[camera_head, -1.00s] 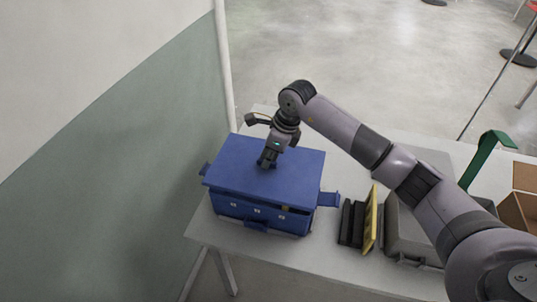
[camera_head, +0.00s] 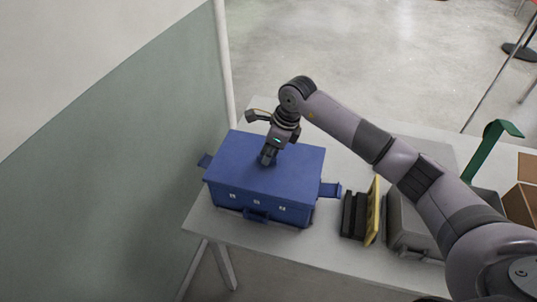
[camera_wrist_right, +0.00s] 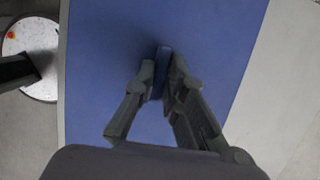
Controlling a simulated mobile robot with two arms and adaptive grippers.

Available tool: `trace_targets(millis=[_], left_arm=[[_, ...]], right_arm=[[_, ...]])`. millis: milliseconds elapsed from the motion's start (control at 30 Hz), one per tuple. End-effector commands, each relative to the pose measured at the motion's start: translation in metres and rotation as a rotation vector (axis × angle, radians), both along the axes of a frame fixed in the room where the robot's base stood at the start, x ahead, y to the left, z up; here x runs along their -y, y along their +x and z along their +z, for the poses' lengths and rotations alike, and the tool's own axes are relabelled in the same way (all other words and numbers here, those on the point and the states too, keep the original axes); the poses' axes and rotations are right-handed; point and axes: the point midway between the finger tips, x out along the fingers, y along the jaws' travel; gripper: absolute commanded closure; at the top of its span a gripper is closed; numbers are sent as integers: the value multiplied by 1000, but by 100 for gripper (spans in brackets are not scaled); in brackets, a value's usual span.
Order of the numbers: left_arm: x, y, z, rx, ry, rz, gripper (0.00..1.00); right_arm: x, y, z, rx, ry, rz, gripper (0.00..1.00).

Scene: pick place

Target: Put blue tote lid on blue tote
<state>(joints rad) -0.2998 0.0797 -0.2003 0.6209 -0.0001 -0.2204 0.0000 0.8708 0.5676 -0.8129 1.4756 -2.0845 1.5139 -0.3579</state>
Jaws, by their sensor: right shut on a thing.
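The blue tote lid (camera_head: 235,160) lies flat over the top of the blue tote (camera_head: 265,205), at the left end of the table. The lid and the tote's rim look level and close together at the front. My right gripper (camera_head: 267,161) points down onto the lid's middle. In the right wrist view, its fingers (camera_wrist_right: 162,72) are shut on a thin raised blue handle (camera_wrist_right: 162,65) of the lid. The inside of the tote is hidden. My left gripper is not in view.
Right of the tote on the white table (camera_head: 290,248) stand black and yellow pieces (camera_head: 373,212) and a grey case (camera_head: 405,238). A green upright piece (camera_head: 484,160) and a cardboard box (camera_head: 522,205) are farther right. A wall (camera_head: 110,180) rises at left.

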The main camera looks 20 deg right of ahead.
Motion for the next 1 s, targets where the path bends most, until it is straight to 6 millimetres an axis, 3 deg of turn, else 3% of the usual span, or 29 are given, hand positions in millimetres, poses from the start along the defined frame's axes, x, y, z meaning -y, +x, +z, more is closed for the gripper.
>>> trace_targets(millis=[1000], left_arm=[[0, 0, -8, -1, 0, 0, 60]], right_arm=[[0, 1, -5, 2, 1, 0, 100]])
